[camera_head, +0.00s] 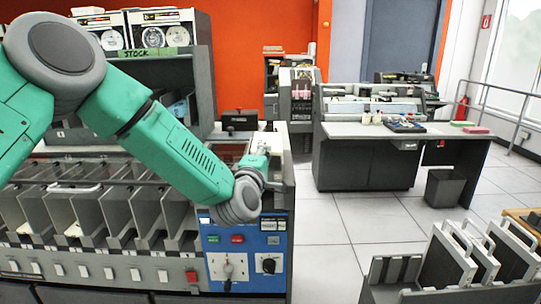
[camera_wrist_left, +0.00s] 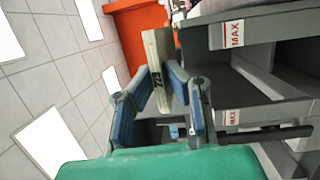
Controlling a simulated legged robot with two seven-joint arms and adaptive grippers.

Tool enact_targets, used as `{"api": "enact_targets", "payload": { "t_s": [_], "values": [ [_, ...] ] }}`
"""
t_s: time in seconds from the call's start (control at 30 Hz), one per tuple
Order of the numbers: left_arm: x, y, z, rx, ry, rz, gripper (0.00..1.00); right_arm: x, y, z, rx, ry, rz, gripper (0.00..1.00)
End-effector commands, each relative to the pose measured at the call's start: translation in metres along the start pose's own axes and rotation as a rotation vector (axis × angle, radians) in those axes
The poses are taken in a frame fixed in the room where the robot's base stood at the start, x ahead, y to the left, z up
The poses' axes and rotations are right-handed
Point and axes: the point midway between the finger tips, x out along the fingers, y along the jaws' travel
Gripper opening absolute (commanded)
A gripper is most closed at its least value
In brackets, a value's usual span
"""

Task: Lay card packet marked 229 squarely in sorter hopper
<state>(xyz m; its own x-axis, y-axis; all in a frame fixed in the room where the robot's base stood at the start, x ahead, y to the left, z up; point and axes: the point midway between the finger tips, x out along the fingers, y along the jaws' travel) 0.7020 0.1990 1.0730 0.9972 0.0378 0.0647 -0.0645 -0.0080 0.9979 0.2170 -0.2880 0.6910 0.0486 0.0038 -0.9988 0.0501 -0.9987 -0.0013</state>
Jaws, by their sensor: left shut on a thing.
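A pale card packet (camera_wrist_left: 152,48) marked 229 stands between the blue fingers of my left gripper (camera_wrist_left: 160,82) in the left wrist view. My left gripper is shut on it. The grey sorter hopper (camera_wrist_left: 225,35), with red-and-white MAX labels, is to the right of the packet in that view, and the packet looks apart from its walls. In the head view my left gripper (camera_head: 262,163) is at the sorter's right end, above the blue control panel (camera_head: 245,250). My forearm hides part of the hopper there, and the packet is hard to make out. My right gripper is in neither view.
A row of sorter pockets (camera_head: 95,215) runs left of the blue panel. A shelf marked STOCK (camera_head: 150,54) stands behind. A grey desk (camera_head: 400,130) is at the back right, and a rack of handled grey trays (camera_head: 450,262) is at the lower right. Open floor lies between.

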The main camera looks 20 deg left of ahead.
Motion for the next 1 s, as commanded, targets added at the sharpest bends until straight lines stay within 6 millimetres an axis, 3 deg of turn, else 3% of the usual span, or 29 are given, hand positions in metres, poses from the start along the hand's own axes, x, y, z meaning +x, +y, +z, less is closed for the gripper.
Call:
{"api": "enact_targets", "payload": {
  "t_s": [0.63, 1.0],
  "values": [
    [-0.002, -0.028, 0.007, 0.007, -0.004, 0.042, 0.0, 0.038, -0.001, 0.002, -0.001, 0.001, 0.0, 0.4],
    [-0.003, -0.029, 0.005, 0.005, -0.003, 0.051, 0.0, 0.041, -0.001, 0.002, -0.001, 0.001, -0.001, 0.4]
  ]
}}
